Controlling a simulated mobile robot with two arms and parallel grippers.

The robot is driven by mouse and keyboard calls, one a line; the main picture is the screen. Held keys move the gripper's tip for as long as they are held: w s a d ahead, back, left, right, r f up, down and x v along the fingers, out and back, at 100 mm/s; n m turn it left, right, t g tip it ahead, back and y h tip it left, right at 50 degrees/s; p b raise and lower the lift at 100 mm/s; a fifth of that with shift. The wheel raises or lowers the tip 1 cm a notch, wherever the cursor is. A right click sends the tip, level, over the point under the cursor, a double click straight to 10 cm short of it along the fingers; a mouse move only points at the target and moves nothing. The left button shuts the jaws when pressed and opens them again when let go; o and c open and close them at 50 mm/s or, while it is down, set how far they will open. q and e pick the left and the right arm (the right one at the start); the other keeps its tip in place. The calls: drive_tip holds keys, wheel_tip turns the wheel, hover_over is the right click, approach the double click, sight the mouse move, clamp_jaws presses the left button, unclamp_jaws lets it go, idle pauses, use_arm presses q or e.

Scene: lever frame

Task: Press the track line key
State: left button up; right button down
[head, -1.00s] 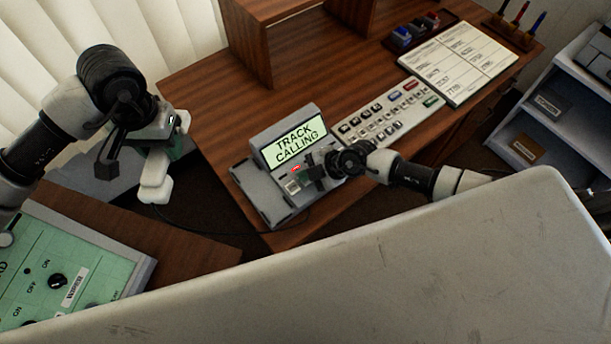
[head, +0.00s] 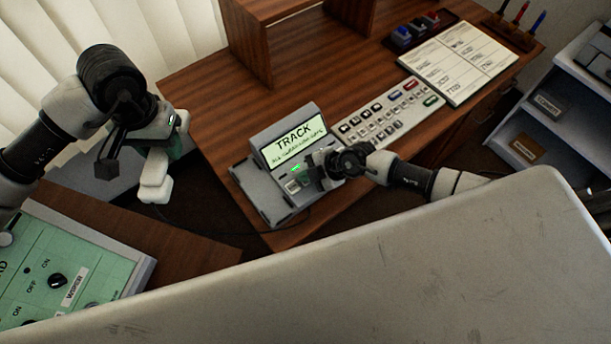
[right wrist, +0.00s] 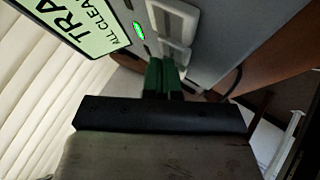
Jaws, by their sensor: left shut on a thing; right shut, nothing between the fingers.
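The grey phone console (head: 262,200) stands on the desk's front corner. Its screen (head: 293,141) reads TRACK over a smaller line that begins "ALL CLEAR" in the right wrist view (right wrist: 95,28). A green lamp (head: 296,168) is lit on it, also in the right wrist view (right wrist: 139,30). Pale keys (right wrist: 171,24) sit beside the lamp; their labels cannot be read. My right gripper (right wrist: 165,78) is shut and empty, its green fingertips at the lower key; contact is unclear. My left gripper (head: 160,150) is shut on a white handset (head: 154,188), off to the left.
A keyboard panel (head: 390,112) lies behind the console, with a printed chart (head: 459,62) further back. A wooden shelf unit (head: 247,40) stands at the back. A green switch panel (head: 85,262) is at lower left. A thin cord (head: 185,226) runs under the handset.

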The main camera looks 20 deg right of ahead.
use_arm(q)
drive_tip(key=shift+r, duration=0.1)
drive_tip(key=shift+r+p, duration=1.1)
drive_tip(key=shift+p, duration=0.1)
use_arm(e)
drive_tip(key=shift+r, duration=0.75)
use_arm(q)
drive_tip(key=shift+r, duration=0.1)
use_arm(e)
drive_tip(key=shift+r, duration=0.1)
